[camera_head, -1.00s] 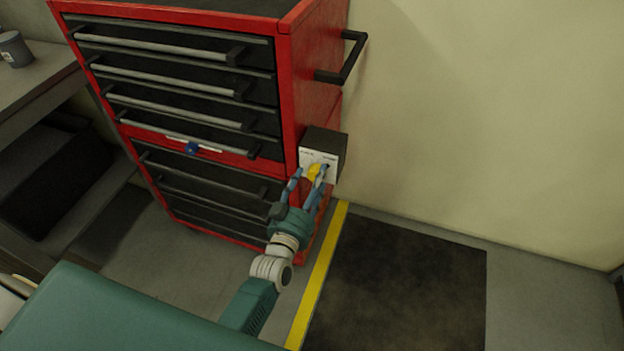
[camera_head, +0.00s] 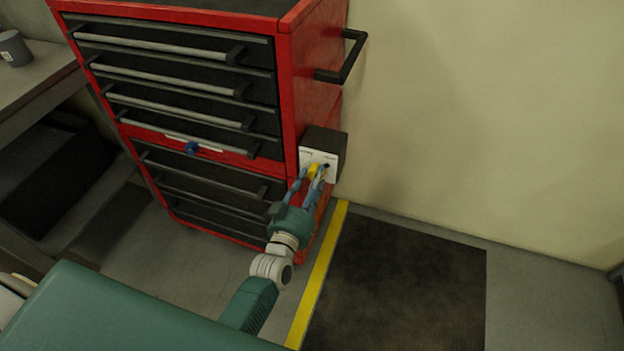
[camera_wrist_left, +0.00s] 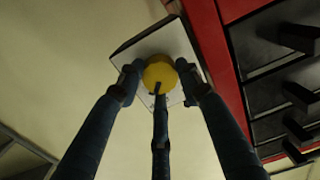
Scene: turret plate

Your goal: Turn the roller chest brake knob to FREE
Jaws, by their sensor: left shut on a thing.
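The red roller chest (camera_head: 312,75) with black drawers stands against the wall. A dark box with a white front plate (camera_head: 331,160) is fixed on its right side, and a yellow knob (camera_head: 313,171) sits on that plate. My left gripper (camera_head: 310,174) is shut on the yellow knob. In the left wrist view its fingers (camera_wrist_left: 160,82) lie on both sides of the round yellow knob (camera_wrist_left: 158,72), in front of the white plate (camera_wrist_left: 172,44). The plate's lettering is too small to read. My right gripper is not in view.
A black side handle (camera_head: 345,58) sticks out above the box. A workbench with a grey cup (camera_head: 14,49) is at the left. A yellow floor stripe (camera_head: 320,275) and dark mat (camera_head: 400,290) lie at the right.

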